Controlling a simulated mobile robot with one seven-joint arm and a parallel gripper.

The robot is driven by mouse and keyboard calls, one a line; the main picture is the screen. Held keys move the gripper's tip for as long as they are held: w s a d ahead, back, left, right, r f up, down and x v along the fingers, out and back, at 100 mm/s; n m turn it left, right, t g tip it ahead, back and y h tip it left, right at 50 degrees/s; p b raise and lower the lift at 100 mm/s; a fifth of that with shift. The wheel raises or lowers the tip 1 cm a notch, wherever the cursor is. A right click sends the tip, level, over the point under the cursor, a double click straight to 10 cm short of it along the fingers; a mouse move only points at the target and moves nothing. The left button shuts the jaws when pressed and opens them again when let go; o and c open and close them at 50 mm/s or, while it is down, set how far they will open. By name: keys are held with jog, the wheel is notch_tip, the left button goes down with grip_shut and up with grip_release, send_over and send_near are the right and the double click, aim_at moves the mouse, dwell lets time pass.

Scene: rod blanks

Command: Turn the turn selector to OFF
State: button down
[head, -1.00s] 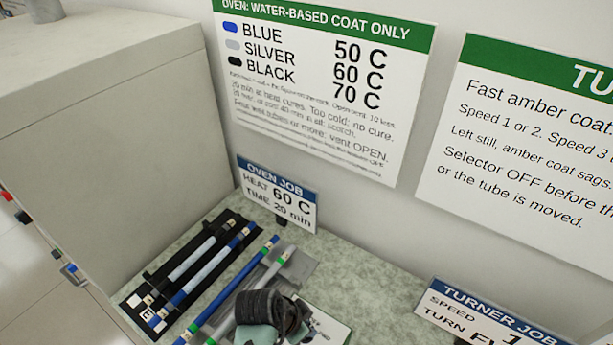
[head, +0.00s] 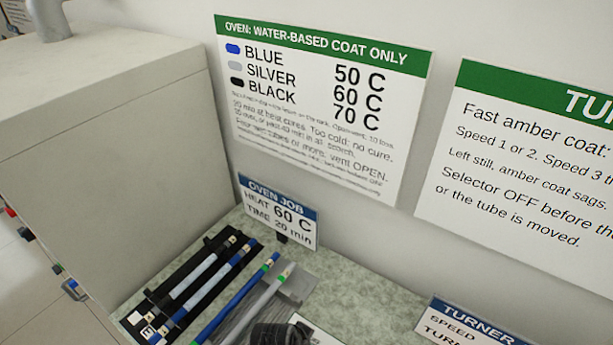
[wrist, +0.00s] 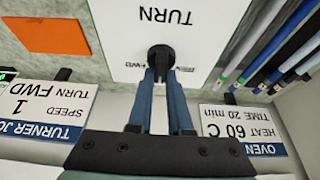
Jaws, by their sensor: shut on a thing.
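The turn selector (wrist: 161,58) is a dark round knob on a white panel (wrist: 215,25) marked TURN, seen upside down in the wrist view. Small lettering sits on both sides of the knob; the left one seems to read FWD, and the right one is too small to be sure. My gripper (wrist: 160,76) has its two blue fingers closed on the knob, which partly hides it. I cannot tell the knob's pointer direction. In the head view only a dark part of my arm shows at the bottom edge, and the selector is not visible.
The turner job card (wrist: 45,110) reads speed 1, turn FWD; the oven job card (wrist: 240,128) stands right of the fingers in the wrist view. Several rods lie on a black rack (head: 206,255) and beside it on the counter. An orange sheet (wrist: 45,36) lies left.

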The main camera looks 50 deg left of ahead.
jog(key=c, duration=0.8)
grip_release()
jog(key=shift+c, duration=0.2)
jog(key=shift+r, duration=0.1)
jog(key=b+v, duration=0.2)
jog(key=v, duration=1)
jog(key=shift+s+r, duration=0.25)
jog(key=shift+r, duration=0.05)
jog(key=w+r+t+y+b, duration=0.25)
jog(key=w+r+t, duration=0.25)
jog(key=w+r, duration=0.5)
jog(key=w+d+r+m+t+b, duration=0.1)
jog(key=w+d+r+t+b, duration=0.15)
jog(key=w+d+r, duration=0.4)
jog(key=w+d+r+m+t+b, duration=0.1)
jog(key=w+r+t, duration=0.25)
jog(key=r, duration=0.55)
jog(key=s+d+r+t+h+b, duration=0.1)
jog(key=s+d+r+t, duration=0.2)
jog(key=r, duration=0.5)
jog(key=s+d+r+t+h+b, duration=0.1)
jog(key=s+d+r+t, duration=0.2)
jog(key=d+r+t, duration=0.2)
jog(key=s+d+r+t+h+b, duration=0.1)
jog(key=s+d+r+t, duration=0.3)
jog(key=d+r, duration=0.3)
notch_tip(320, 180, up, 4)
jog(key=shift+d+f+m+b, duration=0.1)
jog(key=shift+d+m+b, duration=0.15)
jog(key=shift+m+b, duration=0.15)
